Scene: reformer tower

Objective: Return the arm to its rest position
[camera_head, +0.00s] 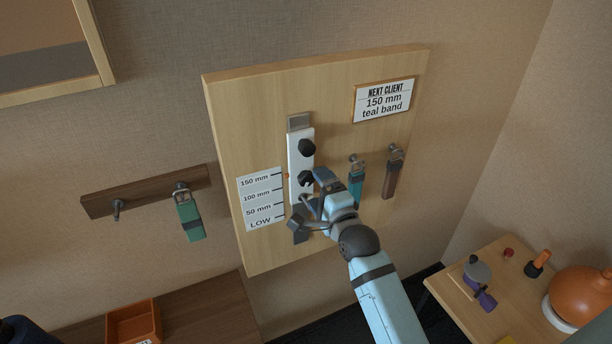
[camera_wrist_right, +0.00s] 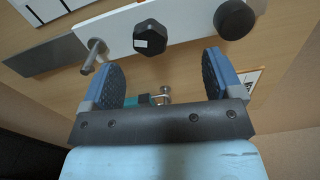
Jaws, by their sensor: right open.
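My right gripper (camera_head: 311,203) is in front of the wooden board (camera_head: 255,110), over the lower part of the white slider plate (camera_head: 296,150). In the right wrist view its two blue padded fingers (camera_wrist_right: 160,84) are apart with nothing between them. The hexagonal black knob (camera_wrist_right: 150,37) and a metal pin (camera_wrist_right: 95,55) stand just beyond the fingertips, apart from them as far as I can see. The round black knob (camera_wrist_right: 234,20) is farther right. My right arm hides part of the board's lower edge. My left gripper is not in view.
Teal (camera_head: 356,183) and brown (camera_head: 393,174) straps hang right of the gripper; a green strap (camera_head: 190,216) hangs on the left rail. A height label (camera_head: 261,199) and client sign (camera_head: 384,101) are on the board. A side table (camera_head: 465,318) holds an orange ball (camera_head: 580,295).

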